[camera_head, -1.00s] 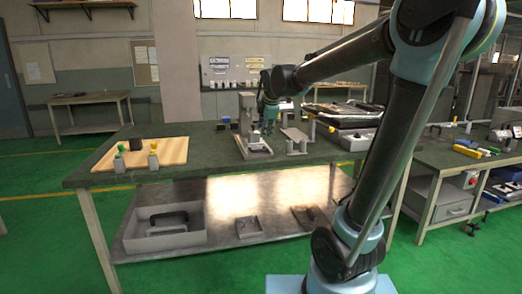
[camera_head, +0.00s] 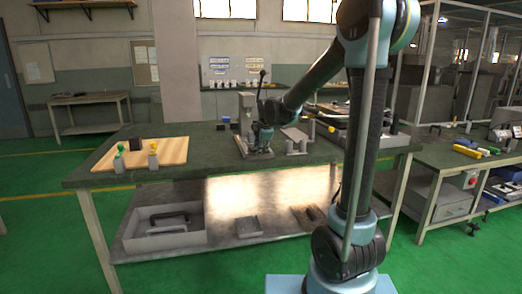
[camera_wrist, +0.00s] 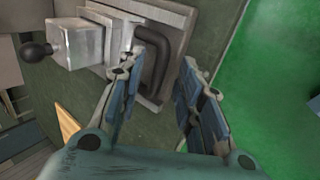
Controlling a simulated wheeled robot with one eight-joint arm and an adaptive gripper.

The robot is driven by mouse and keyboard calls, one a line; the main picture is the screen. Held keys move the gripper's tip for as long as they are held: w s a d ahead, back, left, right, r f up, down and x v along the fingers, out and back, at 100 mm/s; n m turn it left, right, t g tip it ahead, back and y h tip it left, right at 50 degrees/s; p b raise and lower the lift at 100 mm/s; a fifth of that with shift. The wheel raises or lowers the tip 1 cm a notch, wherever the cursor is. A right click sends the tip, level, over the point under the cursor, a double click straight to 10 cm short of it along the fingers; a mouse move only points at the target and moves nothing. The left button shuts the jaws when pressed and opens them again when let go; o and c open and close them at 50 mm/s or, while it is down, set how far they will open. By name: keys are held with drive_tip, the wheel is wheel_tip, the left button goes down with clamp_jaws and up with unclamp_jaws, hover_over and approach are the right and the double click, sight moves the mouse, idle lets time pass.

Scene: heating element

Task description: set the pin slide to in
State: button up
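A grey metal fixture (camera_head: 247,112) stands on the green-topped workbench, with a black-knobbed lever (camera_head: 262,80) at its top. In the wrist view its metal block (camera_wrist: 85,42) and a dark bent rod (camera_wrist: 153,55) on a plate (camera_wrist: 172,20) show. I cannot tell which part is the pin slide. My gripper (camera_head: 262,142) is low over the fixture's base, in front of its column. In the wrist view my gripper (camera_wrist: 161,57) is open, its fingers on either side of the bent rod. Nothing is visibly held, and contact cannot be made out.
A small grey bracket (camera_head: 296,141) stands just right of the fixture. A wooden board (camera_head: 172,150) with green- and yellow-topped items lies at the left. A dark tray (camera_head: 345,112) is at the right. The bench top between board and fixture is mostly clear.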

sight(254, 138)
drive_tip(key=shift+w+f, duration=0.2)
drive_tip(key=shift+f, duration=0.15)
clamp_jaws()
drive_tip(key=shift+w+a, duration=0.6)
drive_tip(key=shift+w, duration=1.4)
drive_tip(key=shift+w+a, duration=0.6)
drive_tip(key=shift+w, duration=1.45)
drive_tip(key=shift+w+a, duration=0.6)
drive_tip(key=shift+w, duration=1.4)
drive_tip(key=shift+w+r, duration=0.1)
drive_tip(key=shift+w+a, duration=0.1)
